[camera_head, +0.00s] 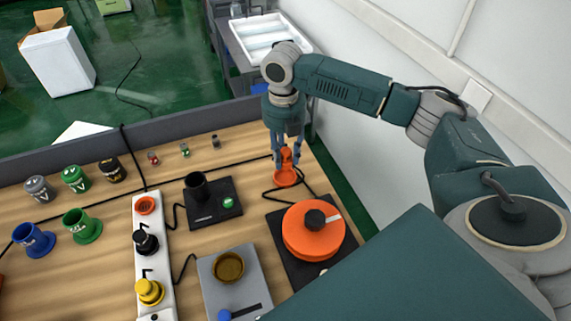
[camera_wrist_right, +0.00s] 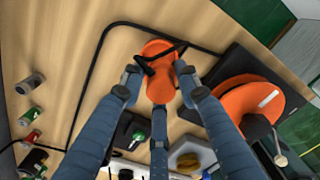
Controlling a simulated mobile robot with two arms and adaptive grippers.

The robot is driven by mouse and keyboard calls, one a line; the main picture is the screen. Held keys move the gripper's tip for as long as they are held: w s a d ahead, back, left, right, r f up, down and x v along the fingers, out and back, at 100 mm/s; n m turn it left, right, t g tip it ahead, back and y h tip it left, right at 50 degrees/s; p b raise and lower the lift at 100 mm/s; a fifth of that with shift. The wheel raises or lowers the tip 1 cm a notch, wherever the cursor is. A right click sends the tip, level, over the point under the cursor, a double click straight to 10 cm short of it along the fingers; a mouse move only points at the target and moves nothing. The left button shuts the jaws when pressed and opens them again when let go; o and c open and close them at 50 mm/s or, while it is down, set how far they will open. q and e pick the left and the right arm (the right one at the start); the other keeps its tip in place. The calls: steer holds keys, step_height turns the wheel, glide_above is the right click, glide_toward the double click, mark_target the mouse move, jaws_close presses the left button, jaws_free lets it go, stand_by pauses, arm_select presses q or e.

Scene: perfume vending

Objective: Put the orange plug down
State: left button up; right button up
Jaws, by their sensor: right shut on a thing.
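The orange plug (camera_head: 286,178) is at the far right of the wooden table, with its wide flange low and its narrower body between my right gripper's fingers. My right gripper (camera_head: 287,158) points down and is shut on the plug. In the right wrist view the orange plug (camera_wrist_right: 158,88) shows between the fingertips of the right gripper (camera_wrist_right: 157,80), with a dark cord passing by it. I cannot tell whether the flange touches the table. My left gripper is not in view.
A white power strip (camera_head: 153,260) holds black and yellow plugs. A black device with an orange disc (camera_head: 310,232) stands close in front of the plug. A black pad (camera_head: 214,202) and a grey scale (camera_head: 236,277) are to the left.

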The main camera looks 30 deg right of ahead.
mark_target(285, 168)
steer(key=shift+a+f+p, duration=0.1)
steer(key=shift+f+p, duration=0.3)
steer(key=shift+f, duration=2.25)
steer(key=shift+f, duration=0.15)
steer(key=o, duration=1.2)
steer(key=r+b, duration=0.1)
steer(key=r, duration=0.4)
steer(key=r+b, duration=0.1)
steer(key=r, duration=0.5)
steer(key=shift+w+a, duration=0.1)
steer(key=shift+w, duration=0.1)
steer(key=shift+r+b, duration=0.3)
steer(key=shift+r, duration=0.4)
steer(key=shift+s+f, duration=0.15)
